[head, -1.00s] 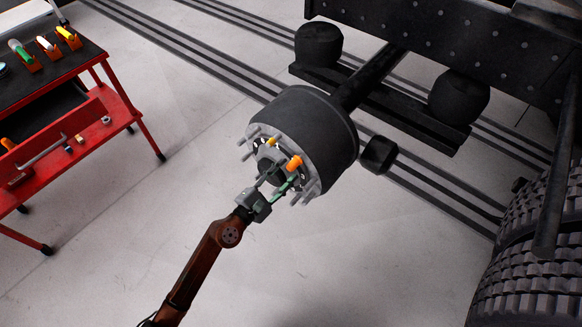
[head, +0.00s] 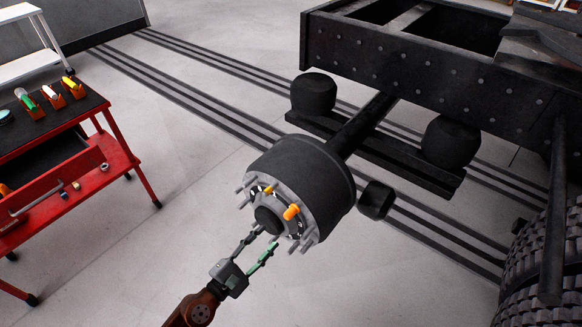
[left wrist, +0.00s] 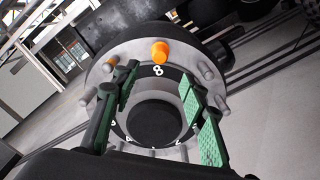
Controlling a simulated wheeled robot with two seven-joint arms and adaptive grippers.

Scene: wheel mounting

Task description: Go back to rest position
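My left gripper (head: 258,249) is open and empty just in front of the wheel hub (head: 277,217), at its lower left in the head view. In the left wrist view its two green-padded fingers (left wrist: 160,110) stand wide apart, with the hub (left wrist: 155,120) between and beyond them. The hub has a ring of grey studs and a dark round centre. A second, smaller orange piece (head: 268,189) is farther left on the hub. My right gripper is not in view.
A red tool cart (head: 80,190) with tools on its dark top stands at the left. The black truck frame (head: 440,75) and axle are behind the hub. A large treaded tyre (head: 545,250) is at the right. The floor between cart and hub is clear.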

